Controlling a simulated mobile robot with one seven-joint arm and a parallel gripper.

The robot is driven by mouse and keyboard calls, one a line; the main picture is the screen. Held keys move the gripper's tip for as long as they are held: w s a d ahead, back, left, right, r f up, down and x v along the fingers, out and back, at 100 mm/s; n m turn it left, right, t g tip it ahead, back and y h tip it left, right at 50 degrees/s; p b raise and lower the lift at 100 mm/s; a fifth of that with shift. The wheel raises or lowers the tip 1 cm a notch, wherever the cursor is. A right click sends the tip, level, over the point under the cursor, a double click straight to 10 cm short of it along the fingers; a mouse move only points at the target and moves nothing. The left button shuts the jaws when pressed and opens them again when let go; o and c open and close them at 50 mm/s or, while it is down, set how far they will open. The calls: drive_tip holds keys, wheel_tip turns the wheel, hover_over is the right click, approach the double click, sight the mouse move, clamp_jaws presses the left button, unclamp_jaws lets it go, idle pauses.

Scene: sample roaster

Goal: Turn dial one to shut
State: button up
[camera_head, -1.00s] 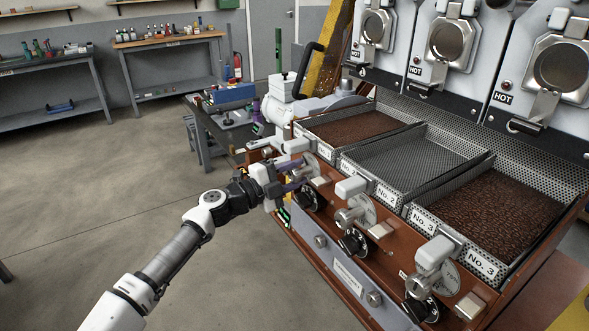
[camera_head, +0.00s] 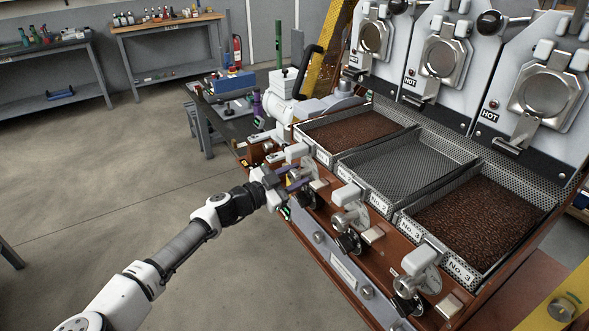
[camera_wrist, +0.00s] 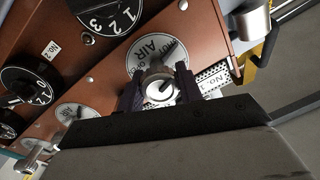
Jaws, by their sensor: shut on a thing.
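My gripper (camera_head: 293,180) is at the left end of the roaster's brown front panel, by the station of the first tray. In the wrist view its two dark fingers (camera_wrist: 160,92) are closed on either side of a round silver knob (camera_wrist: 159,89). Behind the knob is a round pale plate (camera_wrist: 157,53) with the word AIR. A No. 1 label (camera_wrist: 212,85) shows just right of the fingers. In the head view the fingers and wrist hide most of this knob.
A black numbered dial (camera_wrist: 110,14) and another black dial (camera_wrist: 27,86) sit near the knob. Two similar silver levers, at the middle (camera_head: 346,213) and right (camera_head: 414,275), stick out of the panel. A bean tray (camera_head: 362,129) lies behind. The floor (camera_head: 110,190) at left is clear.

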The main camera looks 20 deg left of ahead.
drive_tip(key=shift+n+p, duration=0.8)
drive_tip(key=shift+n, duration=0.4)
drive_tip(key=o, duration=1)
drive_tip(key=b+v, duration=0.4)
drive_tip(key=v, duration=1)
drive_tip(key=shift+r, duration=0.1)
